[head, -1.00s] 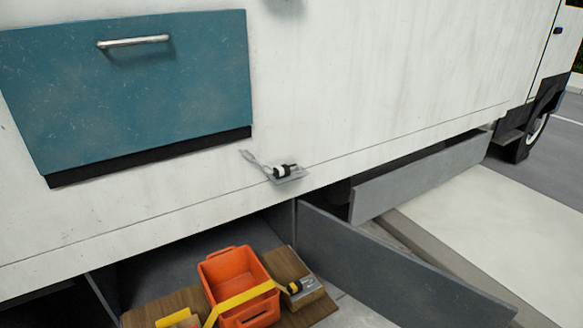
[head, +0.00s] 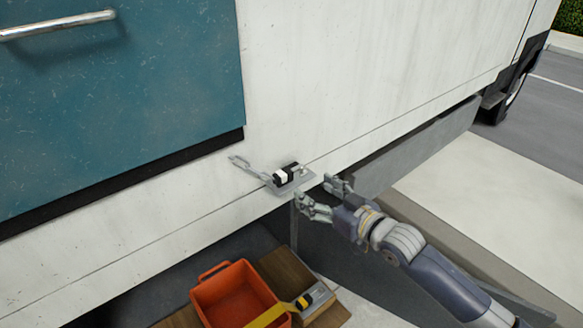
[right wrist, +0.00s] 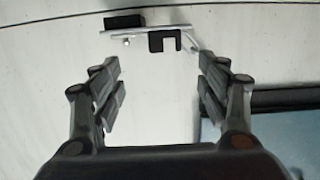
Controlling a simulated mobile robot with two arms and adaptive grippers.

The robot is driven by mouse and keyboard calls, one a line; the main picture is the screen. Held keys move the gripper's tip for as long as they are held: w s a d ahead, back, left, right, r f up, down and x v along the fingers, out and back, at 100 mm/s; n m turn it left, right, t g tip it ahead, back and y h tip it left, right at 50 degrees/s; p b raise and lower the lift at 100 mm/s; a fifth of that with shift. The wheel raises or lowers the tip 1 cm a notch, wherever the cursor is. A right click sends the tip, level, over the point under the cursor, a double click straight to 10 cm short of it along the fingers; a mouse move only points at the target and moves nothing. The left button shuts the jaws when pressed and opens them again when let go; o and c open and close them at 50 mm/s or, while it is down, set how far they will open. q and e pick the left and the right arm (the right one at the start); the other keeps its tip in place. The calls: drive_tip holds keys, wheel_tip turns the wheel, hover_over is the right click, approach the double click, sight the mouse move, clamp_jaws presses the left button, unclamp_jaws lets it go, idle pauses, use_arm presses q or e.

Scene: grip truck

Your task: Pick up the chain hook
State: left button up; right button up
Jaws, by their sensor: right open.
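A grey metal plate (head: 292,184) with a black and white latch (head: 285,175) is on the lower white side of the truck. A thin grey chain hook (head: 243,164) reaches out from its left end. My right gripper (head: 313,188) is open and empty, just right of and below the plate. In the right wrist view its open fingers (right wrist: 160,75) face the truck side. The fitting, a pale bar (right wrist: 140,31) with black parts, lies at the top, beyond the fingertips and not visibly touched. My left gripper is not in view.
A blue panel with a handle (head: 60,24) is at upper left. A grey flap (head: 420,150) hangs open at right.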

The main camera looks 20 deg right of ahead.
sight(287, 176)
drive_tip(key=x, duration=0.3)
drive_tip(key=p+x, duration=0.1)
drive_tip(key=x, duration=0.6)
drive_tip(key=shift+w+a+r, duration=0.1)
drive_tip(key=shift+a, duration=0.35)
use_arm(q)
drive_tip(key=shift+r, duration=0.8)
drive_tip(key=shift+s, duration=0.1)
use_arm(e)
drive_tip(key=c, duration=1.2)
